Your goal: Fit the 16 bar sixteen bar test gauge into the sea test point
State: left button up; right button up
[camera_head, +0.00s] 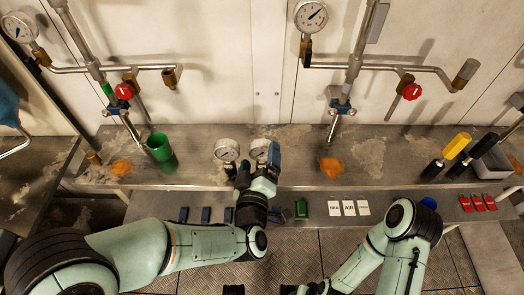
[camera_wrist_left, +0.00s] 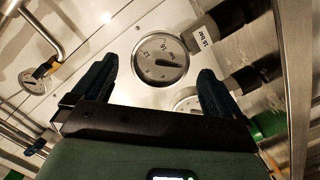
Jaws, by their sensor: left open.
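Two round white-faced gauges stand close together on the bench in the head view, a left one (camera_head: 227,150) and a right one (camera_head: 260,149). My left gripper (camera_head: 262,164) is at the right one, with a blue finger beside its dial. In the left wrist view a gauge (camera_wrist_left: 160,60) with 16 on its scale shows between the open fingers, near a "16 bar" label (camera_wrist_left: 203,37). Whether the fingers touch it is unclear. The other gauge (camera_wrist_left: 187,101) is partly hidden by a finger. Brass fittings hang at the left pipe (camera_head: 170,77) and right pipe (camera_head: 465,73); neither shows a readable name.
A green cup (camera_head: 160,147) stands left of the gauges. Orange patches (camera_head: 331,166) mark the bench. Yellow- and black-handled tools (camera_head: 456,147) stand right.

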pick_arm(q)
jog(key=shift+w+d+f, duration=0.15)
jog(key=shift+w, duration=0.8)
jog(key=shift+w+d+f, duration=0.1)
jog(key=shift+w, duration=0.9)
jog(key=shift+w+d+f, duration=0.15)
jog(key=shift+w, duration=0.8)
jog(key=c, duration=1.2)
